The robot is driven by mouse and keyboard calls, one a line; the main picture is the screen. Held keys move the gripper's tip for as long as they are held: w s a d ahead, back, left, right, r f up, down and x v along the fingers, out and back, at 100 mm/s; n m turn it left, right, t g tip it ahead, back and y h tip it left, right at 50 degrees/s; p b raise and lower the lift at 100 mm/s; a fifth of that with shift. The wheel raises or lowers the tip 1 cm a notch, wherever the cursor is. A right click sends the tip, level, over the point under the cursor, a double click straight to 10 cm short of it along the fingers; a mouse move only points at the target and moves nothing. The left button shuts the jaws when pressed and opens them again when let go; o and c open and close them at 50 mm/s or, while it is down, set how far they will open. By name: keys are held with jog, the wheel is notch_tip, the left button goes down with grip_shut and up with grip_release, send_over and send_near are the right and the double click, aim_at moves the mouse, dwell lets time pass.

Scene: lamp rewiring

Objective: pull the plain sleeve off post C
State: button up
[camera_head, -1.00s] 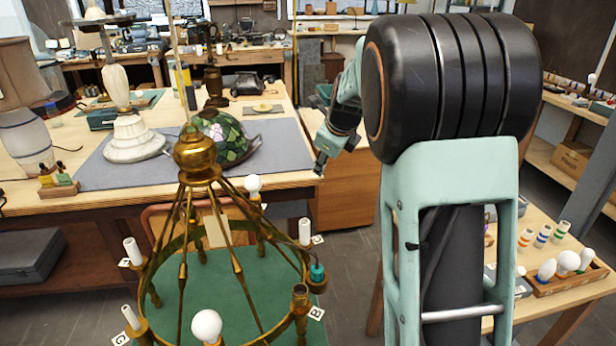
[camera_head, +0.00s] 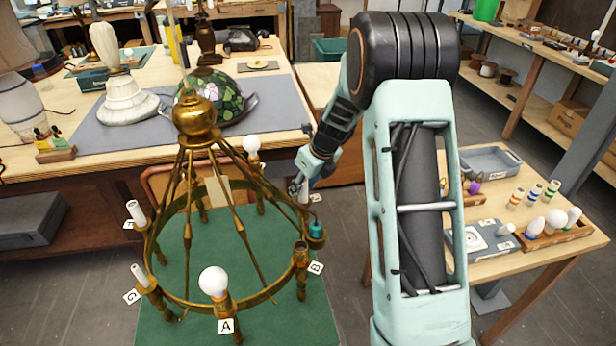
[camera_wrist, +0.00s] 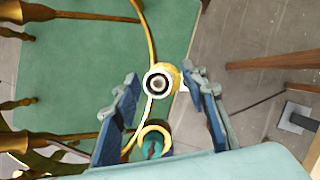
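The brass chandelier frame (camera_head: 197,115) stands over a green mat (camera_head: 205,325). The plain white sleeve (camera_head: 304,196) is on post C at the ring's right side, partly hidden by my gripper. In the wrist view the sleeve (camera_wrist: 159,83) shows end-on as a white ring with a dark centre. My gripper (camera_head: 299,184) is at the sleeve's top. In the wrist view my gripper (camera_wrist: 160,77) is open, one finger on each side of the sleeve, with gaps showing. The letter on the tag beside this post is not readable.
A teal piece (camera_head: 317,230) sits on the ring near post C, and shows below the sleeve in the wrist view (camera_wrist: 152,147). A side table (camera_head: 535,262) is at right.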

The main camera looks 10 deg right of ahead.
jog(key=shift+x, duration=0.8)
grip_shut()
jog(key=shift+r, duration=0.2)
jog(key=shift+r+p, duration=3.1)
jog(key=shift+r, duration=1.75)
